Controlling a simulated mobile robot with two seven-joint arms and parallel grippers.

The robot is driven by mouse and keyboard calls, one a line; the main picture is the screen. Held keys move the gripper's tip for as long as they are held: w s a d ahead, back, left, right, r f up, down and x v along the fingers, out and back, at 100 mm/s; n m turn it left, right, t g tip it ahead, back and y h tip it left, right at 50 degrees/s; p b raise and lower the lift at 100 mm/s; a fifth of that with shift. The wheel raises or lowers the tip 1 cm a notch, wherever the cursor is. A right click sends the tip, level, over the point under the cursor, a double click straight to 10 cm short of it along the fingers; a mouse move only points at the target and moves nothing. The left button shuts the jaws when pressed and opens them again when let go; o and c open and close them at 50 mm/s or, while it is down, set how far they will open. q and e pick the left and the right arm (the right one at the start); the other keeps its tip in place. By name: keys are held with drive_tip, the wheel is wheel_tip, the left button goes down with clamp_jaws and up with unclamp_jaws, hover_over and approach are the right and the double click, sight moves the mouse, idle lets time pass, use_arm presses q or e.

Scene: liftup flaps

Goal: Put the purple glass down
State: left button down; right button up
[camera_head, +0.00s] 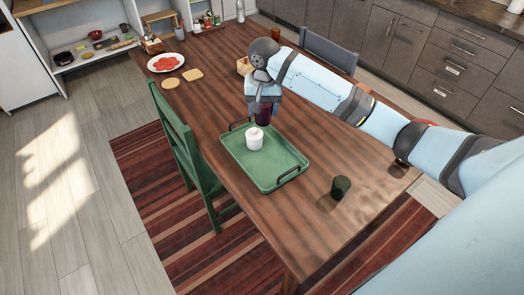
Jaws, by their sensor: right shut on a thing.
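The purple glass (263,115) is dark and held upright in my right gripper (263,103), which is shut on it. The glass is at the far edge of the green tray (276,175), just behind a white lidded jar (254,139) on the tray. I cannot tell whether the bottom of the glass touches anything. My right arm reaches in from the right across the wooden table (318,228). My left gripper is not in view.
A dark green cup (340,187) stands on the table right of the tray. A plate with red food (166,62) and two bread slices (193,75) lie at the far left. A green chair (186,150) stands at the table's left side. The table front is clear.

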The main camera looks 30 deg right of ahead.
drive_tip(key=d+f+m, duration=0.2)
drive_tip(key=d, duration=0.1)
hover_over(271, 162)
wheel_tip(271, 162, down, 13)
wheel_tip(271, 162, down, 6)
drive_tip(key=shift+r+b, duration=0.25)
drive_tip(key=shift+b, duration=0.25)
drive_tip(key=o, duration=1)
drive_tip(key=shift+f, duration=0.1)
drive_tip(key=shift+c, duration=0.2)
